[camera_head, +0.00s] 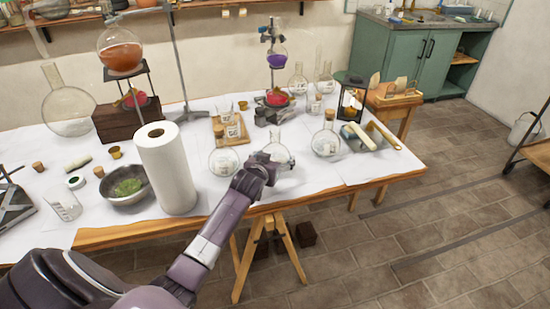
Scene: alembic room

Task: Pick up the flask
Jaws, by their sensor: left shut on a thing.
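My left arm reaches in from the lower left to the front edge of the white-covered table (325,178). My left gripper (268,165) is shut on a clear glass flask (279,150), whose neck shows above the gripper. The gripper hides part of the flask's lower body. I cannot tell whether the flask touches the table. Another round flask (225,161) stands just left of the gripper, and a corked round flask (326,142) stands to its right. My right gripper is not in view.
A paper towel roll (166,168) and a metal bowl of green herbs (126,187) stand left of the gripper. A tray with brushes (369,138) lies at right. Burner stands with an orange flask (120,54) and a purple flask (277,59) are behind. Open floor lies right of the table.

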